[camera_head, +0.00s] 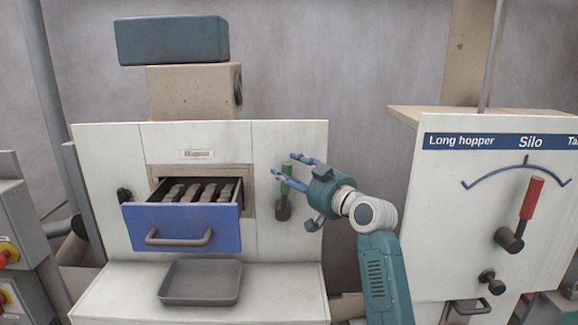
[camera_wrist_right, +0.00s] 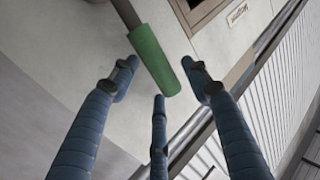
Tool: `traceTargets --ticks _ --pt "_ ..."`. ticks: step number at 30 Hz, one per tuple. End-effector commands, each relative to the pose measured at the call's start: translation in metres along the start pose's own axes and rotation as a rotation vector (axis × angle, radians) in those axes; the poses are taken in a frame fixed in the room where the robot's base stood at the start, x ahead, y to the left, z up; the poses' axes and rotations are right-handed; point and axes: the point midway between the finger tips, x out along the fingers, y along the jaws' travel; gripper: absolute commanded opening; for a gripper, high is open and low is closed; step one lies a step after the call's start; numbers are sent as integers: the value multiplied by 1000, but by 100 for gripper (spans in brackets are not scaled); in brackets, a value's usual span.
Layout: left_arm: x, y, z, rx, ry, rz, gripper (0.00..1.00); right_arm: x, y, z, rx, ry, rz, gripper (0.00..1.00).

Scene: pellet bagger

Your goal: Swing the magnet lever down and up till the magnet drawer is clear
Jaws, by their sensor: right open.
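The magnet drawer (camera_head: 183,226) is blue-fronted and pulled out of the pale magnet cabinet. Inside it several dark bars (camera_head: 205,191) carry greyish-tan lumps. The magnet lever (camera_head: 285,187) has a green grip and points up from a dark pivot on the panel to the right of the drawer. My right gripper (camera_head: 289,170) is open with its blue fingers around the lever's grip. In the right wrist view the green grip (camera_wrist_right: 154,60) lies between the spread fingers, with gaps visible; I cannot tell whether any finger touches it. My left gripper is not in view.
A grey tray (camera_head: 201,301) sits on the ledge below the drawer. A black knob (camera_head: 124,196) is at the cabinet's left. The Silo panel (camera_head: 455,200) with a red-handled lever (camera_head: 531,198) stands to the right of my arm.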

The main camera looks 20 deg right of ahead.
Motion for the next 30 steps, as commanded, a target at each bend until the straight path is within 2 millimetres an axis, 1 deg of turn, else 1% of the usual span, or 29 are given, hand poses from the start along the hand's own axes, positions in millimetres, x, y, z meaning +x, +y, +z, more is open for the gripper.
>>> traceTargets --ticks 1,4,12,14,15,19,20,26,30 --pt "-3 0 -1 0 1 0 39 4 -1 -1 2 -1 -1 47" --pt "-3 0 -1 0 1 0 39 9 -1 1 1 -2 -1 47" --pt "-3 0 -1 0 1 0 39 10 -1 1 0 -1 -1 47" --pt "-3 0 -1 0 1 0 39 10 -1 1 0 -1 -1 35" --pt "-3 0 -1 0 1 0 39 10 -1 1 0 -1 -1 27" --pt "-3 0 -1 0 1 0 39 10 -1 1 0 -1 -1 2" --pt "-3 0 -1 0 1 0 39 10 -1 1 0 -1 -1 0" --pt "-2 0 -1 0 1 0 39 9 0 2 4 2 -1 0" --pt "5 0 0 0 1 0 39 7 2 4 26 17 -2 0"
